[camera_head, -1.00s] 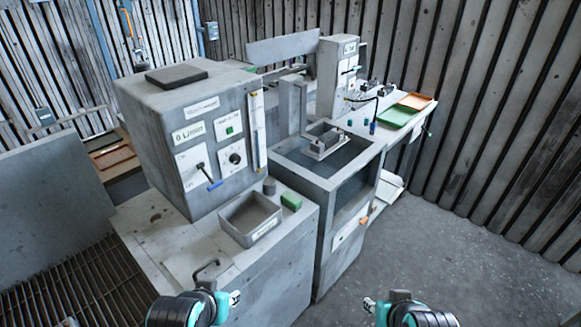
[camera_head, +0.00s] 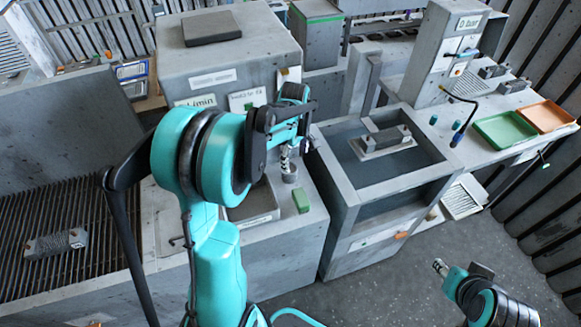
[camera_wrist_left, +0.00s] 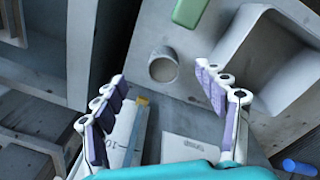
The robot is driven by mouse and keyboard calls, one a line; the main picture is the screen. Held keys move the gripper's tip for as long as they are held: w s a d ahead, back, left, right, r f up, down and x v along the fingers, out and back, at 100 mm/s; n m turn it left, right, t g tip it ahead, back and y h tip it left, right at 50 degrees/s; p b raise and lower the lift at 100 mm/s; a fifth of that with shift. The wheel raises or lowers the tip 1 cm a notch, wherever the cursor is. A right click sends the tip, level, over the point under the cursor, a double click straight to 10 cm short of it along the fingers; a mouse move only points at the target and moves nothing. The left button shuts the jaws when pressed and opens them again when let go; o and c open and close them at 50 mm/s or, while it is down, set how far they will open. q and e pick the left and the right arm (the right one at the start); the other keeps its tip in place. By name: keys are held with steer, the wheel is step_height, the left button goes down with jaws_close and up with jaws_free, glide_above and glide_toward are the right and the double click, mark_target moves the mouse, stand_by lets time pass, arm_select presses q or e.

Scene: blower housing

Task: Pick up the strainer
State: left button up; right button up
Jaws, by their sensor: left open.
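A small grey cylinder, which looks like the strainer (camera_head: 289,172), stands on the bench top beside a green block (camera_head: 301,200).
A grey bin (camera_head: 252,222) is set in the bench next to the strainer, partly hidden by my left arm. A tall grey control box (camera_head: 215,75) stands behind. A water tank (camera_head: 340,190) is to the right. A green tray (camera_head: 505,131) and an orange tray (camera_head: 546,116) lie farther right.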

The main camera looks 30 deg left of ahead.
mark_target(291, 168)
arm_select(q)
steer(key=shift+w+a+f+n+g, duration=0.15)
steer(key=shift+w+a+f+n, duration=0.1)
steer(key=shift+a+f+n, duration=0.25)
steer(key=shift+w+a+f+n+g, duration=0.15)
steer(key=shift+w+a+f+n, duration=0.05)
steer(key=shift+a+f+n, duration=0.3)
step_height(291, 168, down, 3)
steer(key=shift+w+a+r, duration=0.1)
steer(key=shift+r, duration=0.05)
steer(key=f, duration=0.2)
steer(key=f+b, duration=0.1)
steer(key=f, duration=0.2)
steer(key=shift+a+f, duration=0.25)
steer(key=shift+f, duration=0.05)
steer(key=c, duration=1.3)
